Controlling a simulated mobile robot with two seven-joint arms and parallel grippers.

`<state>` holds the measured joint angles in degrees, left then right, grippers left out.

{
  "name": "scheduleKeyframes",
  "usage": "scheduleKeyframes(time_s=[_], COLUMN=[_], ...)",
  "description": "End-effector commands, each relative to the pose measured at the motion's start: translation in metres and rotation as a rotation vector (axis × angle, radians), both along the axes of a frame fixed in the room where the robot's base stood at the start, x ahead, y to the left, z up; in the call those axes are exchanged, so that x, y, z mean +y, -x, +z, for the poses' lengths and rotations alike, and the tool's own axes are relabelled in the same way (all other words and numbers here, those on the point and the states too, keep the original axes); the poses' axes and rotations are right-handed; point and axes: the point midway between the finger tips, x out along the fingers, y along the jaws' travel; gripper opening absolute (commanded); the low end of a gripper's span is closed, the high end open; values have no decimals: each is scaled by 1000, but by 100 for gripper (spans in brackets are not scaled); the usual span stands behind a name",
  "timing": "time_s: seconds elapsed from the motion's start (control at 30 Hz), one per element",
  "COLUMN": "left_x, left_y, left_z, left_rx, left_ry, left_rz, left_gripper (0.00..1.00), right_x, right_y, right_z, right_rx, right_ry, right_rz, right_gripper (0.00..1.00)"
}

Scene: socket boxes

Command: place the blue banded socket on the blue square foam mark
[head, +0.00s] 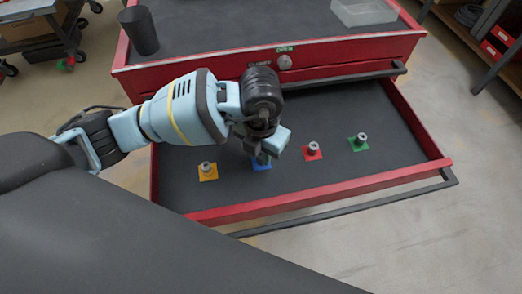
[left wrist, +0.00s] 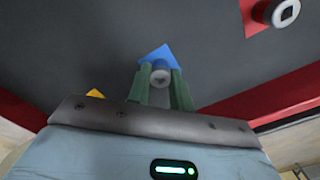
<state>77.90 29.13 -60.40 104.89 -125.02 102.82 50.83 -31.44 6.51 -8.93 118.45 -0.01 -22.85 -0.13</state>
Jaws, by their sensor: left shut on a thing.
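The blue square foam mark (head: 261,167) lies on the dark liner of the open red drawer, between the orange and red marks. My left gripper (head: 263,157) points down over it and hides part of it. In the left wrist view the blue mark (left wrist: 156,53) shows just beyond the fingertips. A grey round socket (left wrist: 161,77) sits between the two green fingers, and the gripper is shut on it. Its blue band is hidden from me, and I cannot tell whether it touches the mark. My right gripper is not in view.
Grey sockets stand on the orange mark (head: 208,177), the red mark (head: 312,155) and the green mark (head: 358,146). The drawer's front wall (head: 330,193) rises near the gripper. A dark cup (head: 140,30) and a clear bin (head: 362,11) stand on the cabinet top.

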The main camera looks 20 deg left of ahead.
Motion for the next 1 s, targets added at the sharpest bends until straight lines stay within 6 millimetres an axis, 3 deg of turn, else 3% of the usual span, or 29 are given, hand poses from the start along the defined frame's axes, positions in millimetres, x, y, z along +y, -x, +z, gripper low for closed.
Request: scheduleKeyframes(time_s=[0.07, 0.1, 0.27, 0.67, 1.0], left_x=[0, 0, 0, 0, 0], left_y=[0, 0, 0, 0, -1], left_z=[-3, -4, -3, 6, 68], left_rx=[0, 0, 0, -2, -5], left_ry=[0, 0, 0, 0, 1], left_rz=[0, 0, 0, 0, -2], left_gripper=[0, 22, 43, 43, 43], right_x=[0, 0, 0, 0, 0], right_y=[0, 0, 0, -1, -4], right_z=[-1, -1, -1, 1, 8], right_rx=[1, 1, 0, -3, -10], right_ry=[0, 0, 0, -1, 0], right_rz=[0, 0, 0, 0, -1], right_gripper=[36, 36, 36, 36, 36])
